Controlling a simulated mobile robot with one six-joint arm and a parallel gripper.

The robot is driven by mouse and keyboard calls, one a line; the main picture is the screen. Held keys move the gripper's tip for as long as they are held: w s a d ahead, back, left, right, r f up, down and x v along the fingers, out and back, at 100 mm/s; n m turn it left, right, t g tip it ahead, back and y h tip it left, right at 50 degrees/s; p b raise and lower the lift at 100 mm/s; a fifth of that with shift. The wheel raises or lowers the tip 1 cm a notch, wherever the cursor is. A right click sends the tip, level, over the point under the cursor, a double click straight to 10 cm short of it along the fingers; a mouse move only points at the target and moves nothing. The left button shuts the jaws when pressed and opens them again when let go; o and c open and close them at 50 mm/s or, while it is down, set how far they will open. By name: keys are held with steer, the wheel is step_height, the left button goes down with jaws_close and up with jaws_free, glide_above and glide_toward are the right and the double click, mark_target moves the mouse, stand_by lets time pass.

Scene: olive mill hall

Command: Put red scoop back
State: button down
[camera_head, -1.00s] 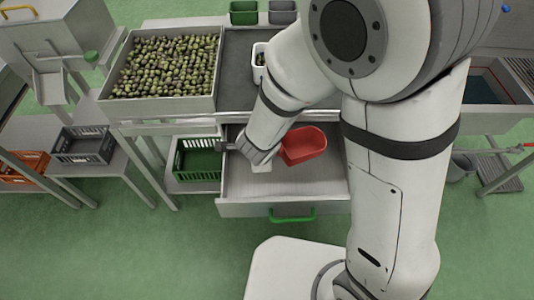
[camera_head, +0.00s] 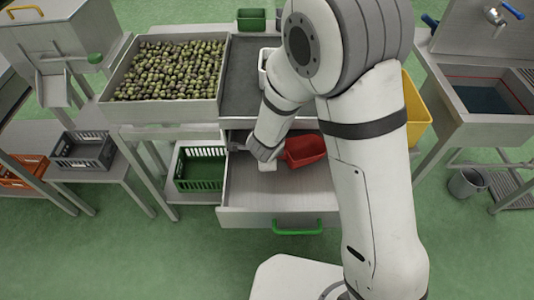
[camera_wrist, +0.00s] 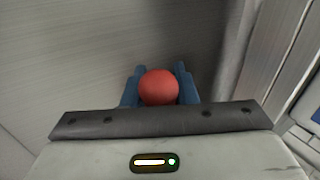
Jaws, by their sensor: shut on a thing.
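The red scoop (camera_head: 306,150) is in the open drawer (camera_head: 262,215) below the work table, or just above its floor; I cannot tell whether it touches. My gripper (camera_head: 268,152) is at the scoop's left side over the drawer, partly hidden by its own wrist. In the wrist view my gripper (camera_wrist: 160,84) has its blue fingers on either side of the scoop's round red handle end (camera_wrist: 159,87), shut on it. The scoop's bowl is hidden in the wrist view. My arm covers the right part of the drawer.
The drawer has a green handle (camera_head: 297,227). A green crate (camera_head: 198,184) stands left of the drawer, and a tray of olives (camera_head: 168,68) is on the table above. A sink (camera_head: 490,95) and a yellow container (camera_head: 414,108) are at right.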

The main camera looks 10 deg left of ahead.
steer(key=shift+w+f+b, duration=0.1)
steer(key=shift+f+b, duration=0.45)
steer(key=shift+f, duration=0.05)
steer(key=shift+f, duration=0.2)
steer(key=c, duration=1.2)
jaws_free()
steer(key=shift+r, duration=0.1)
steer(key=shift+o, duration=0.2)
